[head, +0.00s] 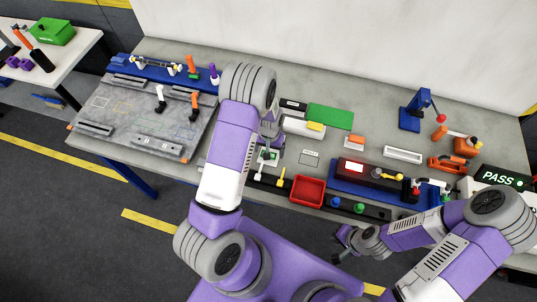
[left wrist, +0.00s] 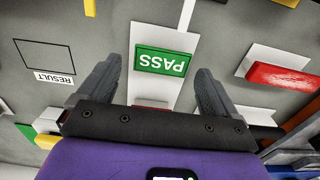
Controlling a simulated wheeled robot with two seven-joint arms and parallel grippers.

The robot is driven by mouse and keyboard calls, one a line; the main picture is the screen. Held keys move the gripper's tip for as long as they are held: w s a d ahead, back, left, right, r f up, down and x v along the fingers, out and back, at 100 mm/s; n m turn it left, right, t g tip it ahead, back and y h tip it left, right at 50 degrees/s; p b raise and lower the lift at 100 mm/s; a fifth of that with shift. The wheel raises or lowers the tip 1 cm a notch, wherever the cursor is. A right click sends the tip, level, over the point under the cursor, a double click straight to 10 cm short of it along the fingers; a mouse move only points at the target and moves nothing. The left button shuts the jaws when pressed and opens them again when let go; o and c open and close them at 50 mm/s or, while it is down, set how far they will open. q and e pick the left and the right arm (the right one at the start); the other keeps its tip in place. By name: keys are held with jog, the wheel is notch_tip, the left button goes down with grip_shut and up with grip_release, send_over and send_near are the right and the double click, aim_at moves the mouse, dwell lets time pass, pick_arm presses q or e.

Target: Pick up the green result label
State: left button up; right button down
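The green result label, marked PASS, (left wrist: 165,61) lies on a white holder in the left wrist view, its text upside down there. My left gripper (left wrist: 155,88) is open, with a finger on either side of the label's near edge and nothing visibly held. In the head view the left gripper (head: 269,146) points down over the table, and only a small part of the green label shows beneath it. An outlined square marked RESULT (left wrist: 43,56) is empty. My right gripper (head: 345,239) is open and empty in front of the table's front edge.
A red label (left wrist: 283,76) lies on a white holder beside the green one. A red tray (head: 308,191) stands near the table's front edge. A green mat (head: 330,117) lies behind, and a blue-based fixture (head: 345,181) is at the right. Grey table shows around the RESULT square.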

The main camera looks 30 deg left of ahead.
pick_arm(q)
jog(key=c, duration=0.9)
jog(key=shift+r, duration=0.1)
